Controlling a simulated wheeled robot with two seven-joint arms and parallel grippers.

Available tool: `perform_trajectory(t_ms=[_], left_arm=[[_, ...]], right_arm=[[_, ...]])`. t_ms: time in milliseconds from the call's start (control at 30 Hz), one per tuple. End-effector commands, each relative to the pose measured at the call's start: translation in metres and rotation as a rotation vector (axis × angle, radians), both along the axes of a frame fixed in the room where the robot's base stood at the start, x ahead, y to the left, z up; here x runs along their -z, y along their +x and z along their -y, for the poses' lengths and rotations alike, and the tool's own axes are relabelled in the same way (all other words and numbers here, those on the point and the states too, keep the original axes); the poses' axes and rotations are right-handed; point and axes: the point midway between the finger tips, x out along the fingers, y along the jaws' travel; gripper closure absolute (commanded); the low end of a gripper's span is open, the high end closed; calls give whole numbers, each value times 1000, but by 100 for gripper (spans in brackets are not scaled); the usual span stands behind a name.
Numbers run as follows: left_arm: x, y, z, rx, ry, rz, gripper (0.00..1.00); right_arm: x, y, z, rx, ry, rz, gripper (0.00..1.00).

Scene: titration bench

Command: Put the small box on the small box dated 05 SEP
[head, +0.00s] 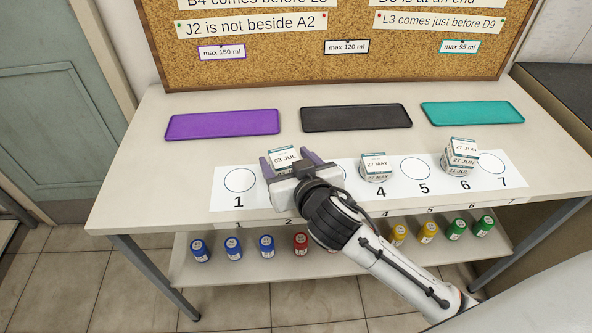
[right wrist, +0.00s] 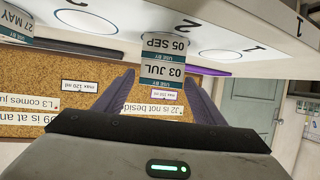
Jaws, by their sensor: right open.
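A small box labelled 03 JUL (head: 285,157) stands at spot 2 on the white numbered strip. In the right wrist view, which is upside down, the 03 JUL box (right wrist: 162,72) rests on top of the box dated 05 SEP (right wrist: 165,46), roughly in line with it. The 05 SEP box is hidden in the head view behind my gripper. My right gripper (head: 290,163) is open, with one purple finger on each side of the 03 JUL box; I cannot tell whether they touch it. My left gripper is not in view.
Purple (head: 222,124), black (head: 356,117) and teal (head: 472,113) trays lie empty behind. Spots 1 and 5 are clear. Coloured jars stand on the lower shelf.

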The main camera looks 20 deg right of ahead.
Motion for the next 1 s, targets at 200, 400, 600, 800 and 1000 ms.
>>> perform_trajectory(t_ms=[200,400,600,800,1000], left_arm=[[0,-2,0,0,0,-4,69],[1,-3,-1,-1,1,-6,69],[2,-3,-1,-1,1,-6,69],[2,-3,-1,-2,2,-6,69],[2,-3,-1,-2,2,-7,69]], right_arm=[[-18,-46,-1,1,5,-1,36],[-32,-80,-2,0,3,-2,36],[-39,-96,-1,1,1,-1,36],[-40,-98,-1,1,1,-1,36],[-34,-100,2,7,-4,-24,36]])
